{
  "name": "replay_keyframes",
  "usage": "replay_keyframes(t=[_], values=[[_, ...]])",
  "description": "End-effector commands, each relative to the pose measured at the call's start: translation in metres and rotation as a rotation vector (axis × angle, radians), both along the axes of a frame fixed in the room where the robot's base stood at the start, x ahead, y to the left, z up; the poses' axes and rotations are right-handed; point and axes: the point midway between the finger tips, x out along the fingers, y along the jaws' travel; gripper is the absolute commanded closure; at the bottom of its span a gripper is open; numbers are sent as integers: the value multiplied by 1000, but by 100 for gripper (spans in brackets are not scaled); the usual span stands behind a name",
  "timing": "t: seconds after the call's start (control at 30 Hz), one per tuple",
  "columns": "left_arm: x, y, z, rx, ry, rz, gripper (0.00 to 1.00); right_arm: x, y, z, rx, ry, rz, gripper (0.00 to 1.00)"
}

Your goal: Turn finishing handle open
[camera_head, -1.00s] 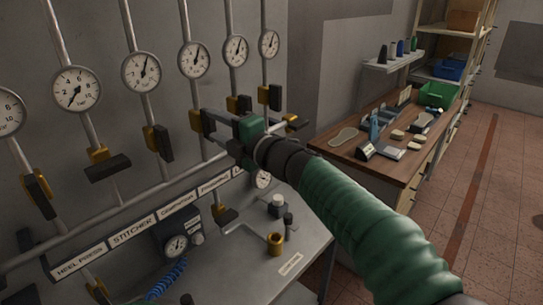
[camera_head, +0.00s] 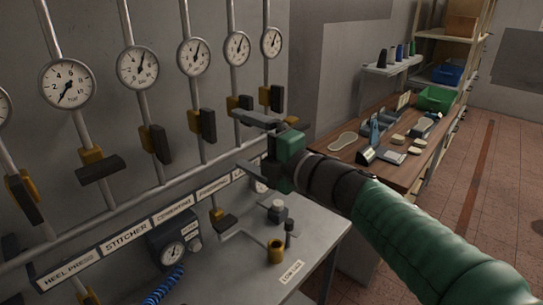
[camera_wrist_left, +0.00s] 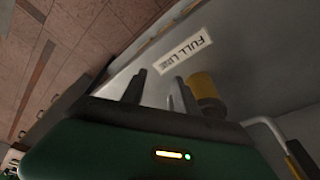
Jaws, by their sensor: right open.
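A row of valves with black handles and yellow fittings sits on the wall pipes below round gauges. The strip on the bench carries a label that seems to read FINISHING (camera_head: 213,187); which valve it belongs to is hard to tell. The black handle (camera_head: 208,125) under the middle gauge hangs along its pipe, as does the handle (camera_head: 161,144) left of it. The handle (camera_head: 98,168) further left lies across its pipe. My right gripper (camera_head: 239,140) is open, its fingers spread, right of the middle handle. My left gripper (camera_wrist_left: 161,88) is open and empty in the left wrist view.
A wooden table (camera_head: 401,172) with tools and a green bin (camera_head: 436,98) stands at the right.

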Motion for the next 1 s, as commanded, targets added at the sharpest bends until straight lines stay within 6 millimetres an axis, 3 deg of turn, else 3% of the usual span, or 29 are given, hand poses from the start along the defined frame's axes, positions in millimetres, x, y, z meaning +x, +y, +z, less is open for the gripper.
replay_keyframes(t=[0.7, 1.0], values=[[0, 0, -8, 0, 0, 0, 64, -37, -48, 0, 1, -1, -1, 5], [0, 0, -8, 0, 0, 0, 64, -42, -54, 0, 0, 0, 0, 5]])
